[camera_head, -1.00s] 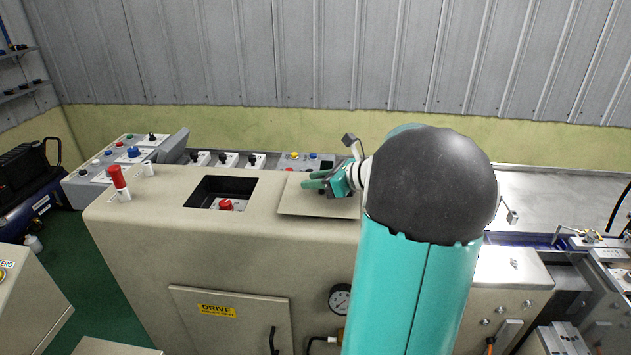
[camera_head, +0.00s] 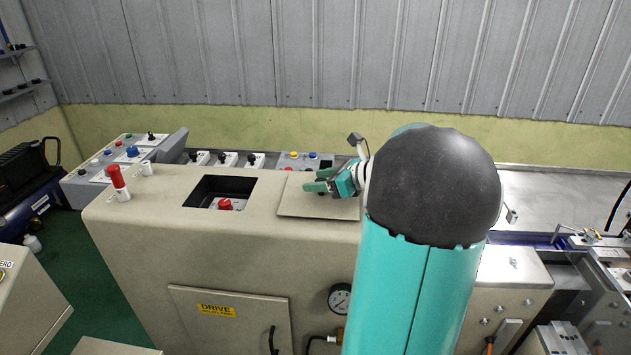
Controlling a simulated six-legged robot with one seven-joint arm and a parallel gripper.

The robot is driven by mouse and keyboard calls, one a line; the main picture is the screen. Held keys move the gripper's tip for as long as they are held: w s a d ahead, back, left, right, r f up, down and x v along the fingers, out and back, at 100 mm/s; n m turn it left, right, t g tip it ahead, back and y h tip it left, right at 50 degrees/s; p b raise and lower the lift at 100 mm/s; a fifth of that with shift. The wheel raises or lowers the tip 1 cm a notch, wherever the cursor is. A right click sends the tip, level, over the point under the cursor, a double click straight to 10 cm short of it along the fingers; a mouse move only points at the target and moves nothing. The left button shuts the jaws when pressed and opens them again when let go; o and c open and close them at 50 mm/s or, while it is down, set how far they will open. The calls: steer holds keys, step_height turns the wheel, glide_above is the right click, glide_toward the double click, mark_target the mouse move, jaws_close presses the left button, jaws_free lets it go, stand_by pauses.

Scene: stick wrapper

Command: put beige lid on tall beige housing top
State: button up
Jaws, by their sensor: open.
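The tall beige housing (camera_head: 150,235) stands in the middle left. Its top has a dark square opening with a red knob (camera_head: 226,204) inside. The flat beige lid (camera_head: 295,204) lies on the housing top, just right of the opening and apart from it. My gripper (camera_head: 312,187), with teal fingers, is open over the lid's middle. A small dark knob shows by the fingers on the lid. My arm hides the lid's right end, and I cannot tell whether the fingers touch the knob.
A red-topped post (camera_head: 117,178) stands at the housing top's left end. Grey control panels (camera_head: 130,152) with buttons and knobs lie behind the housing. A metal table (camera_head: 560,205) spreads at right. A pressure gauge (camera_head: 340,299) sits on the housing front.

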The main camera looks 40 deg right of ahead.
steer(key=v, duration=1)
steer(key=shift+s+d, duration=0.1)
steer(key=shift+s, duration=0.15)
steer(key=w+a+n+g, duration=0.1)
steer(key=a+n, duration=0.1)
steer(key=a, duration=0.2)
steer(key=w+a+n+g+y, duration=0.1)
steer(key=a+n, duration=0.1)
steer(key=a, duration=0.3)
steer(key=w+a+n+g, duration=0.1)
steer(key=w+a+n, duration=0.1)
steer(key=a+n, duration=0.1)
steer(key=shift+a+f+y, duration=0.15)
steer(key=shift+a+y, duration=0.25)
steer(key=shift+a, duration=0.45)
steer(key=s+a+f+n+g+h, duration=0.1)
steer(key=s+a+n, duration=0.2)
steer(key=a+n, duration=0.5)
steer(key=s+a+f+n+g+h, duration=0.1)
steer(key=s+a+n+h, duration=0.1)
steer(key=a+n, duration=0.7)
steer(key=s+a+f+n+g+h, duration=0.1)
steer(key=s+a+n, duration=0.3)
steer(key=a+n, duration=0.4)
steer(key=shift+s+n+g+h, duration=0.3)
steer(key=shift+n+g+h, duration=0.1)
steer(key=shift+g+h, duration=0.25)
steer(key=shift+w+a, duration=0.1)
steer(key=shift+a, duration=0.05)
